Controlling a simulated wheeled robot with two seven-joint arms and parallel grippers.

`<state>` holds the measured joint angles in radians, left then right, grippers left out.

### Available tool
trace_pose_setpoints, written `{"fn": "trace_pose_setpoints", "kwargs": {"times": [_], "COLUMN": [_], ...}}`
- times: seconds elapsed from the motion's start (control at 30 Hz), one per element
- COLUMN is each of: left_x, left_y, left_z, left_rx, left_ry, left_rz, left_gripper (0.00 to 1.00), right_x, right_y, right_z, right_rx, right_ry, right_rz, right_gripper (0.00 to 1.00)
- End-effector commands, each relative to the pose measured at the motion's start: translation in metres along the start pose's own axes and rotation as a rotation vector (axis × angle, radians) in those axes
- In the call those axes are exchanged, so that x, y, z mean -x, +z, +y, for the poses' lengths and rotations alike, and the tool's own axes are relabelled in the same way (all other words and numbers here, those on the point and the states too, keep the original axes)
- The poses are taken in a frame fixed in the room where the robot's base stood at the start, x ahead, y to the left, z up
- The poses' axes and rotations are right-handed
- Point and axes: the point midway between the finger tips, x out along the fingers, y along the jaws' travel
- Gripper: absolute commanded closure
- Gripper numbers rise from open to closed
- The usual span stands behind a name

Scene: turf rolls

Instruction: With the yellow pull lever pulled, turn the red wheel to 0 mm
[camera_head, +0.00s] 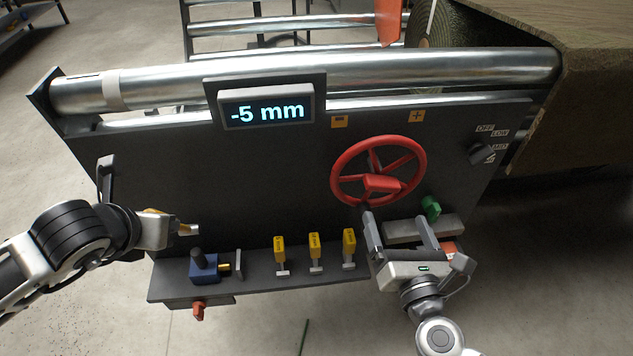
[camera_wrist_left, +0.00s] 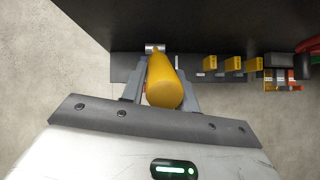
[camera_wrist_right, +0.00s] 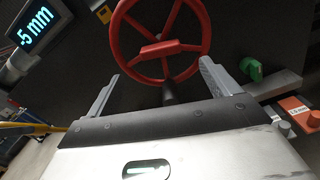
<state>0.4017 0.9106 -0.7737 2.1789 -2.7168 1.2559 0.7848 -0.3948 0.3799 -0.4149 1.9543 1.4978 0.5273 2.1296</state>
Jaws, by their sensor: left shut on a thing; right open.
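The red wheel (camera_head: 378,171) is mounted on the dark panel, with a red bar at its hub. The display (camera_head: 267,109) reads -5 mm. My right gripper (camera_head: 396,216) is open just below the wheel. My left gripper (camera_head: 187,229) is at the panel's left side, shut on the yellow pull lever.
Several yellow tags (camera_head: 314,246) and a blue block (camera_head: 204,266) stand along the lower ledge. A green knob (camera_head: 431,206) is right of my right gripper. A dark selector knob (camera_head: 482,154) is at the upper right. A metal roller (camera_head: 330,72) runs along the top.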

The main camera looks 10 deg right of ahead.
Motion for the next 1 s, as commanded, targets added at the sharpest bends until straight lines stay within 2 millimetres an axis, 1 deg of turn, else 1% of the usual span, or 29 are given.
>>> {"fn": "trace_pose_setpoints", "kwargs": {"times": [0.03, 0.2, 0.3, 0.4, 0.6, 0.87, 0.9, 0.97, 1.0], "left_x": [-0.001, -0.001, -0.001, -0.001, -0.001, -0.001, -0.001, -0.001, -0.001], "left_y": [-0.006, -0.006, -0.006, -0.006, -0.006, -0.006, -0.006, -0.006, -0.006], "left_z": [-0.006, -0.006, -0.006, -0.006, -0.006, -0.006, -0.006, -0.006, -0.006], "left_rx": [0.002, 0.002, 0.002, 0.002, 0.002, 0.002, 0.002, 0.002, 0.002], "left_ry": [-0.019, -0.018, -0.018, -0.018, -0.018, -0.018, -0.018, -0.018, -0.018], "left_rz": [0.017, 0.017, 0.017, 0.017, 0.017, 0.017, 0.017, 0.017, 0.017], "left_gripper": [1.0, 1.0, 1.0, 1.0, 1.0, 1.0, 1.0, 1.0, 1.0], "right_x": [-0.012, -0.047, -0.064, -0.076, -0.088, -0.088, -0.088, -0.088, -0.088], "right_y": [0.001, 0.0, 0.001, 0.0, -0.001, -0.001, -0.001, -0.001, -0.001], "right_z": [0.0, 0.0, 0.0, 0.0, 0.0, 0.0, 0.0, 0.0, 0.0], "right_rx": [0.001, 0.003, 0.004, 0.004, 0.003, 0.004, 0.004, 0.004, 0.004], "right_ry": [-0.001, -0.001, 0.0, 0.0, 0.0, -0.001, -0.001, -0.001, -0.001], "right_rz": [-0.006, -0.004, -0.003, -0.002, 0.0, 0.0, 0.0, 0.0, 0.0], "right_gripper": [0.13, 0.13, 0.13, 0.13, 0.13, 0.13, 0.24, 0.41, 0.52]}}
